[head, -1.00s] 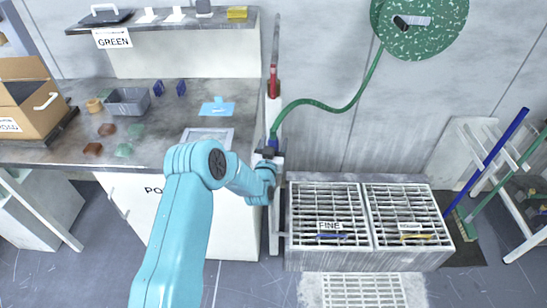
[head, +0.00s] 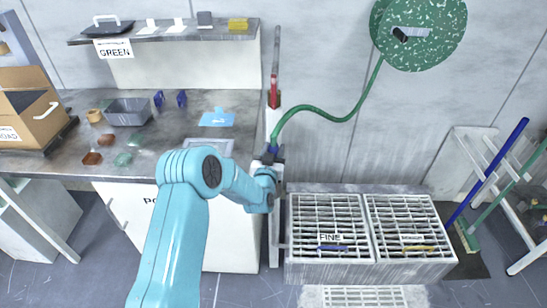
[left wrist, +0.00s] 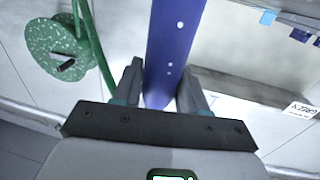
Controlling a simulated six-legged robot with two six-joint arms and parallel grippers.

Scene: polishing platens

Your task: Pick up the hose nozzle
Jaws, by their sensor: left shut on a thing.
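The hose nozzle (head: 273,140) is blue and sits at the lower end of the green hose (head: 330,116), beside the right end of the counter. My left gripper (head: 272,153) is at the nozzle, partly hidden behind my arm. In the left wrist view the blue nozzle (left wrist: 172,50) stands between the two fingers of my left gripper (left wrist: 162,88), which is shut on it. The nozzle's far end is out of that view. My right gripper is not in view.
The hose runs up to a green speckled reel (head: 425,30) on the wall. A counter (head: 170,150) with a grey bin (head: 127,112) and a cardboard box (head: 35,115) is at left. A grated basin (head: 370,272) is at right, with a broom (head: 487,175) beyond it.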

